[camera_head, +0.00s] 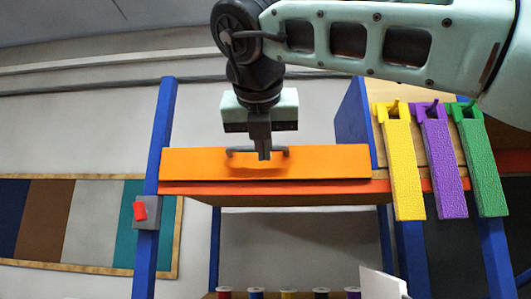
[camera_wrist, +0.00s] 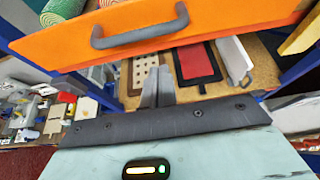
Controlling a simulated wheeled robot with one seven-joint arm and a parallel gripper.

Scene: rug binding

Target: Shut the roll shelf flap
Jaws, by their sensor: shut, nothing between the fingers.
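The roll shelf flap (camera_head: 200,163) is a long orange panel across the blue-posted rack, with a grey bar handle (camera_head: 240,152) on its face. A dark gap shows along its lower edge; its exact tilt is hard to tell. In the wrist view the flap (camera_wrist: 225,22) crosses the top with its handle (camera_wrist: 140,36), and a green roll (camera_wrist: 62,10) shows past its edge. My gripper (camera_head: 264,155) is shut and empty in front of the flap, hiding the handle's middle. In the wrist view my fingertips (camera_wrist: 158,72) sit just below the handle, apparently apart from it.
Yellow (camera_head: 403,165), purple (camera_head: 438,150) and green (camera_head: 480,165) strips hang at the right. A red switch (camera_head: 140,211) is on the left post. Several spools (camera_head: 289,294) and a white card (camera_head: 382,283) are below. A red-and-black item (camera_wrist: 197,64) lies beneath the flap.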

